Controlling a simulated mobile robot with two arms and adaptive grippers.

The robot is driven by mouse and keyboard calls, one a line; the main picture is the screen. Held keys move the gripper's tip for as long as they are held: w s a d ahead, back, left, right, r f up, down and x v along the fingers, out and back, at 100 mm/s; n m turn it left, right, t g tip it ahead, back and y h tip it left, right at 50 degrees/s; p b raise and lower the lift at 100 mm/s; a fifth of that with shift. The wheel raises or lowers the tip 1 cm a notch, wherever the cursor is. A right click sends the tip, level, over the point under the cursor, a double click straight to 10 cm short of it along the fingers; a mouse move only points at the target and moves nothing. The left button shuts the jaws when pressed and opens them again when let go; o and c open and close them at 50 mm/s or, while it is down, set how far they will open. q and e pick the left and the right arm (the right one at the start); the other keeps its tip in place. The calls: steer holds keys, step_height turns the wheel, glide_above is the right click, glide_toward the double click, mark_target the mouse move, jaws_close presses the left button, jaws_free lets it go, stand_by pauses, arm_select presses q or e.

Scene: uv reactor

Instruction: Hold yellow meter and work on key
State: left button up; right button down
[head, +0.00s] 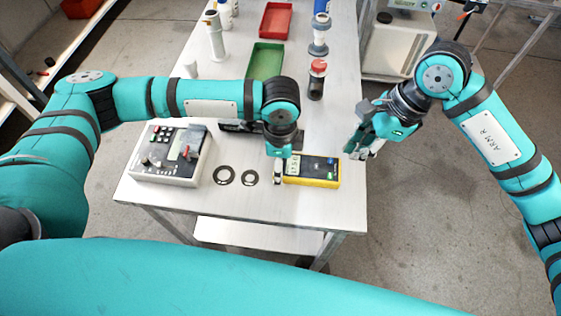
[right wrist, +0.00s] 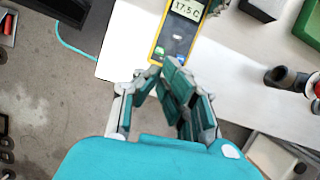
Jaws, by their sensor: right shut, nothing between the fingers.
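The yellow meter (head: 318,171) with a dark face lies flat near the front right edge of the table. In the right wrist view the meter (right wrist: 178,36) shows a lit display reading about 17.5 C. My left gripper (head: 278,172) points down at the meter's left end; whether its fingers grip it is hidden. My right gripper (head: 360,152) is off the table's right edge, beside the meter's right end. In the right wrist view its fingers (right wrist: 168,72) come together, empty, just below the meter. A grey control box (head: 168,172) has buttons and a red part; I cannot make out a key.
Two black rings (head: 223,175) lie between the box and the meter. A green tray (head: 265,62), a red tray (head: 276,20) and a red-capped bottle (head: 317,80) stand further back.

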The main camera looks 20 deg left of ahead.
mark_target(332, 173)
stand_by(0.4)
steer(key=a+r+m+t+y, duration=0.1)
steer(key=m, duration=0.4)
steer(key=a+m+t+y, duration=0.1)
steer(key=m+y, duration=0.1)
steer(key=m, duration=0.3)
steer(key=a+r+m+t+y, duration=0.1)
steer(key=m+y, duration=0.1)
steer(key=m, duration=0.2)
steer(key=shift+s+a+r+m+t, duration=0.1)
steer(key=shift+a+r+m+t, duration=0.15)
steer(key=shift+r+m+t, duration=0.15)
steer(key=shift+f, duration=0.15)
steer(key=shift+f, duration=4.35)
steer(key=shift+f, duration=0.4)
